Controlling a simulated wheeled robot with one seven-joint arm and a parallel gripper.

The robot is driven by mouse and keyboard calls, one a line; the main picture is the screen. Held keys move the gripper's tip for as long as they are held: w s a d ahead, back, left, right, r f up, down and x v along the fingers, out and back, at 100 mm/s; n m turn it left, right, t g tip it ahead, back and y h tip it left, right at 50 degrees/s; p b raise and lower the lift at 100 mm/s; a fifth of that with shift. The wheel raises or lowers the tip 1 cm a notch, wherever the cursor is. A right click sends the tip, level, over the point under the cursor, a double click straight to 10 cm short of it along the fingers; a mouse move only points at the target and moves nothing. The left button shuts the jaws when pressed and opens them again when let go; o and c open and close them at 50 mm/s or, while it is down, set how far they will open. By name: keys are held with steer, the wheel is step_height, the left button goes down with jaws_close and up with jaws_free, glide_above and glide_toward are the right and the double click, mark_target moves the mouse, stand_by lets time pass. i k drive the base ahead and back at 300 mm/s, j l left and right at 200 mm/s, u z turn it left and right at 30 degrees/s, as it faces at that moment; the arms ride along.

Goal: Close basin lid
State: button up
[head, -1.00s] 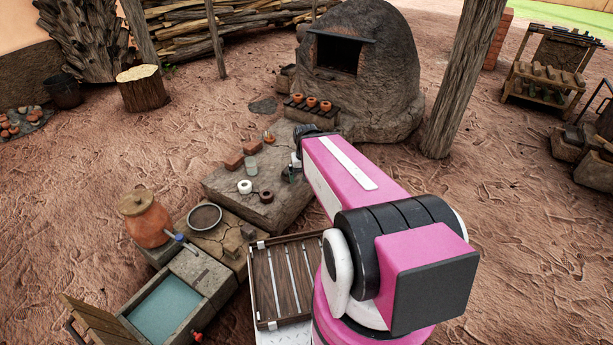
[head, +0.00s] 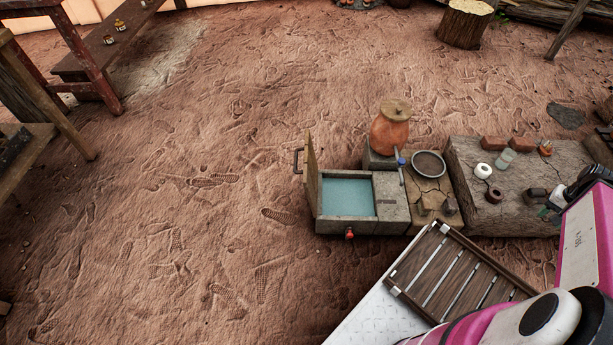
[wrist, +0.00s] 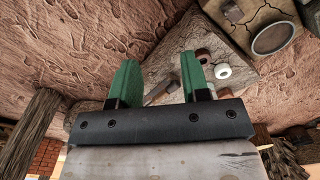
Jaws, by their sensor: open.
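The basin (head: 389,222) is a grey stone box with blue-green water (head: 348,197) inside. Its wooden lid (head: 312,177) stands open, raised on the left side, with a dark handle (head: 297,160) on its outer face. A red tap (head: 349,233) is on the basin's front. My gripper shows in the wrist view (wrist: 156,85) with two green fingers apart and nothing between them. In the head view my arm reaches to the right edge, over the stone slab, well to the right of the basin and lid.
A clay jar (head: 390,132) with a lid stands behind the basin, near a blue-handled tap. A stone slab (head: 520,205) with bricks and small pots lies to the right. A slatted wooden tray (head: 462,280) is in front. The ground left of the basin is clear.

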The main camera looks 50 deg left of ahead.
mark_target(309, 171)
steer(key=k+j+u, duration=0.25)
steer(key=k+j, duration=0.15)
steer(key=k+j+u, duration=0.2)
steer(key=k+j, duration=0.25)
steer(key=k+j+u, duration=0.25)
steer(key=j, duration=0.3)
steer(key=j+u, duration=0.25)
steer(key=j, duration=0.65)
